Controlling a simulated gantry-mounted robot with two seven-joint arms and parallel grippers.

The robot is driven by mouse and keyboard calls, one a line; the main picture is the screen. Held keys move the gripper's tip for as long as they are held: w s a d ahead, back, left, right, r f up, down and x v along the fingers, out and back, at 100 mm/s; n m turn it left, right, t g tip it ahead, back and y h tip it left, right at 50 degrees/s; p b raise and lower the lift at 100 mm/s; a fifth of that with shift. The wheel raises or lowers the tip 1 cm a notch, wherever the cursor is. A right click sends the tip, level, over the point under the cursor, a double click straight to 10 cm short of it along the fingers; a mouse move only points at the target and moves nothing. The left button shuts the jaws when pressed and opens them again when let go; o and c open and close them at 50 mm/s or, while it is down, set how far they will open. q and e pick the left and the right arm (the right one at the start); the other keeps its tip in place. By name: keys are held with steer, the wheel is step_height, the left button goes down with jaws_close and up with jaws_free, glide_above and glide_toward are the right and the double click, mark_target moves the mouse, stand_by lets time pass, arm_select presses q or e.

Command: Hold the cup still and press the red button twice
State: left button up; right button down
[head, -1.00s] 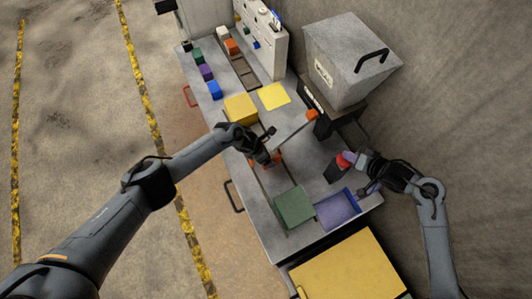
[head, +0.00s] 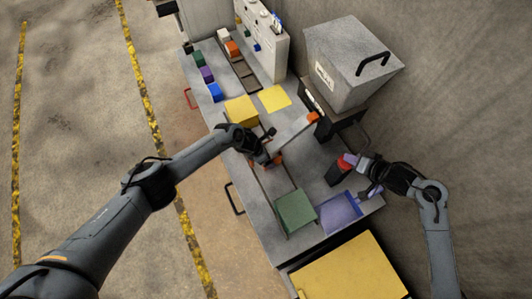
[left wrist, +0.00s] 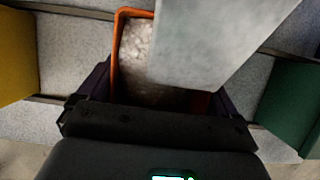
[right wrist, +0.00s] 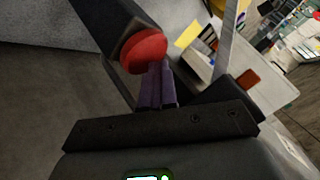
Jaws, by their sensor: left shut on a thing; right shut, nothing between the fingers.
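The orange-rimmed cup (left wrist: 116,50) holds pale grain in the left wrist view. A grey chute covers part of its mouth. In the head view the cup (head: 277,160) shows small below the chute's lower end. My left gripper (left wrist: 160,95) is shut on the cup, one finger on each side. The red button (right wrist: 145,48) sits on the end of a dark housing in the right wrist view; it also shows in the head view (head: 345,161). My right gripper (right wrist: 158,72) is shut and empty, its purple fingertips right at the button's edge. I cannot tell whether they touch or press it.
The sloping chute (head: 290,135) rises from the cup toward the large grey lidded bin (head: 345,60). Yellow pads and small coloured blocks lie farther back.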

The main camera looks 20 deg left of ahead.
mark_target(348, 166)
arm_select(q)
steer(key=shift+s+d+f, duration=0.1)
steer(key=shift+s+f, duration=0.05)
steer(key=shift+s, duration=0.25)
arm_select(e)
steer(key=shift+s+r, duration=0.35)
steer(key=shift+r, duration=0.25)
steer(key=shift+s+r, duration=0.35)
steer(key=shift+r, duration=0.2)
steer(key=shift+w+r, duration=0.1)
steer(key=shift+r, duration=0.75)
stand_by(1.0)
arm_select(q)
steer(key=o, duration=0.8)
steer(key=shift+c, duration=0.2)
